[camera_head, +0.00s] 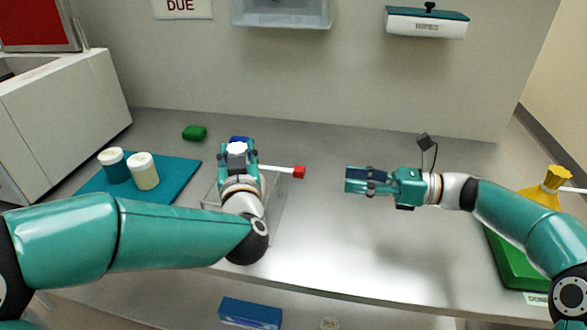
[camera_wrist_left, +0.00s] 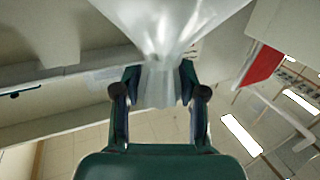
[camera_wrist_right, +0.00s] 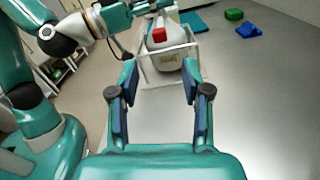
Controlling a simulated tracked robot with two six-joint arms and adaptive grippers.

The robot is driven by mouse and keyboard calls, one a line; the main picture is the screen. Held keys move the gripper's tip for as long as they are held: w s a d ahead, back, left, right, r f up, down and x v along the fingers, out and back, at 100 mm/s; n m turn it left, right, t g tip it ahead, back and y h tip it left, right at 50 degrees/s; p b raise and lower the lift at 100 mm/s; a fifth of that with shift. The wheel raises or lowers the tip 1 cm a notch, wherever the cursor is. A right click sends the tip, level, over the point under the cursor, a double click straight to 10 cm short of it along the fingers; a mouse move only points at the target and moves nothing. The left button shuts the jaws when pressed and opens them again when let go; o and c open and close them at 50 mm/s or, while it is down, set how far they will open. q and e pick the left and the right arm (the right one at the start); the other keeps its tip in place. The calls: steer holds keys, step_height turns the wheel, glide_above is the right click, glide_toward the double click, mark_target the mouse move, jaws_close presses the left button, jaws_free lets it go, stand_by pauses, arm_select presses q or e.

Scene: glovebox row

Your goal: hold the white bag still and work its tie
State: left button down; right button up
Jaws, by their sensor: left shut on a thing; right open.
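The white bag (camera_wrist_left: 172,25) is pinched at its gathered neck between the fingers of my left gripper (camera_wrist_left: 158,88). In the head view my left gripper (camera_head: 238,152) and arm hide most of the bag. In the right wrist view the bag (camera_wrist_right: 168,63) sits within a pale open frame (camera_wrist_right: 144,68). A tie with a red end (camera_head: 299,172) sticks out to the right from beside my left gripper; the red end also shows in the right wrist view (camera_wrist_right: 158,34). My right gripper (camera_head: 350,180) is open and empty, apart from the tie, to its right.
A teal mat (camera_head: 170,200) with two capped jars is at the left. A green block (camera_head: 194,133) and a blue item (camera_wrist_right: 248,30) lie at the back. The middle bench is clear.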

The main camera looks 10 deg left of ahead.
mark_target(304, 172)
steer(key=a+n, duration=0.1)
steer(key=a, duration=0.5)
steer(key=a+n, duration=0.1)
steer(key=a, duration=0.4)
steer(key=shift+a, duration=0.35)
jaws_close()
